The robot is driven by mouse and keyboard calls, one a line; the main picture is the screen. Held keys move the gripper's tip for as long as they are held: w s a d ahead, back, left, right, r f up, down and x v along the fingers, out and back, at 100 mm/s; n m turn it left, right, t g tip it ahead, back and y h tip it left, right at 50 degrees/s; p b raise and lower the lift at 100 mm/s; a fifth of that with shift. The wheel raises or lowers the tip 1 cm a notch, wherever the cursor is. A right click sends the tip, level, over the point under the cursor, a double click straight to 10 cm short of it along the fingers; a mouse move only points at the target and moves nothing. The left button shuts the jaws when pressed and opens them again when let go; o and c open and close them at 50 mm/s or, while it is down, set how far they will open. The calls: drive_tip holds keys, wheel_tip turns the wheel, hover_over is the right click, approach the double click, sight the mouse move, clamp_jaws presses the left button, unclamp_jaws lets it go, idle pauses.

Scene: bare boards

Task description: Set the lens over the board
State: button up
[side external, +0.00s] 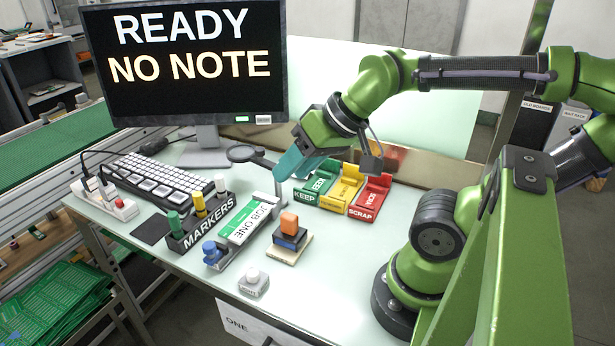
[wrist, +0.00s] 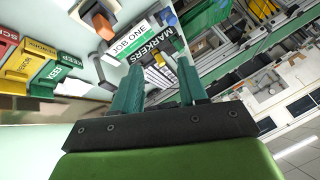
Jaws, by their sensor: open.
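The lens (side external: 240,153) is a dark round ring on a thin arm, held by a grey post (side external: 280,190). It sits behind the marker holder, apart from the JOB ONE holder (side external: 237,240). That holder carries a white and green piece lettered JOB ONE (side external: 252,222), which seems to be the board; its lettering also shows in the wrist view (wrist: 131,40). My gripper (side external: 285,168), with teal fingers, is by the lens arm and post, right of the ring. It is open in the wrist view (wrist: 160,78). I cannot tell whether it touches the lens arm, which it partly hides.
Right of the gripper stand KEEP (side external: 310,192), yellow (side external: 340,192) and SCRAP (side external: 368,205) trays. A block stack with an orange top (side external: 289,222) stands near the post. The MARKERS holder (side external: 205,228), keyboard (side external: 160,178) and monitor (side external: 195,70) are left.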

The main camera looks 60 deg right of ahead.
drive_tip(key=shift+o, duration=1)
drive_tip(key=shift+d+f, duration=0.15)
drive_tip(key=shift+f, duration=0.1)
drive_tip(key=n+g+h, duration=0.2)
drive_tip(key=g, duration=0.5)
hover_over(260, 149)
wheel_tip(260, 149, down, 10)
drive_tip(key=shift+f, duration=0.25)
clamp_jaws()
